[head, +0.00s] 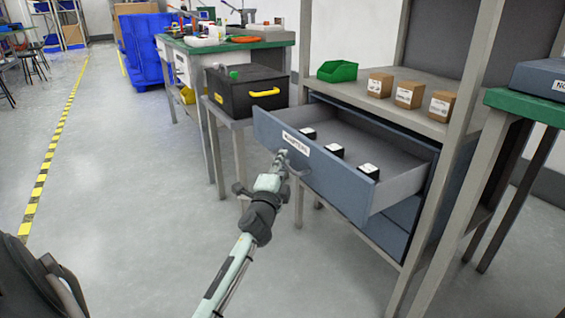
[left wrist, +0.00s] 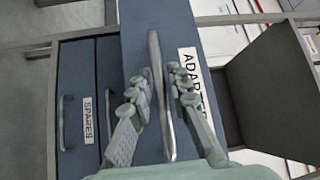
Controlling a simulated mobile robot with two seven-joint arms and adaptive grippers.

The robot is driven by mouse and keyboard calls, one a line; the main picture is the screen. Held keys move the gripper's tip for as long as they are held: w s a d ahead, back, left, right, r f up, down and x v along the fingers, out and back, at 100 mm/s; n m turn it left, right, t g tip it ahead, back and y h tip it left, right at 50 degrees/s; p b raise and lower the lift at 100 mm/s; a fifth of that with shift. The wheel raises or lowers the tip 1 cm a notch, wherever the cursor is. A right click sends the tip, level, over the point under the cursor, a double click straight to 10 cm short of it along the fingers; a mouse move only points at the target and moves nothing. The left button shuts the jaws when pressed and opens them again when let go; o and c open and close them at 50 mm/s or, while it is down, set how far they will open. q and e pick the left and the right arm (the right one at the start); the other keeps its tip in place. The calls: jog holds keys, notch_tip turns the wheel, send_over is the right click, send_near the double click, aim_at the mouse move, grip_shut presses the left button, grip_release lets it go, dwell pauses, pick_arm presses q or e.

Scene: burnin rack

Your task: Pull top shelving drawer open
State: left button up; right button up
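The top shelving drawer (head: 330,185) is blue-grey with a white label and stands pulled well out of the shelving unit. Three small black boxes with white tops lie inside it. Its curved metal handle (head: 297,165) is on the front, and it shows upright in the left wrist view (left wrist: 161,110). My left gripper (head: 280,160) is at this handle, with its fingers (left wrist: 161,80) closed in on both sides of the bar. Exact finger contact is hard to see. My right gripper is in neither view.
Lower drawers (head: 385,238) are shut, one labelled SPARES (left wrist: 87,120). Several cardboard boxes (head: 409,94) and a green bin (head: 337,71) stand on the shelf above. A black case (head: 245,97) sits on a stand just left of the drawer. Open floor (head: 140,190) lies to the left.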

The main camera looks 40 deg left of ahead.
pick_arm(q)
jog(key=shift+o, duration=0.8)
jog(key=v, duration=1.2)
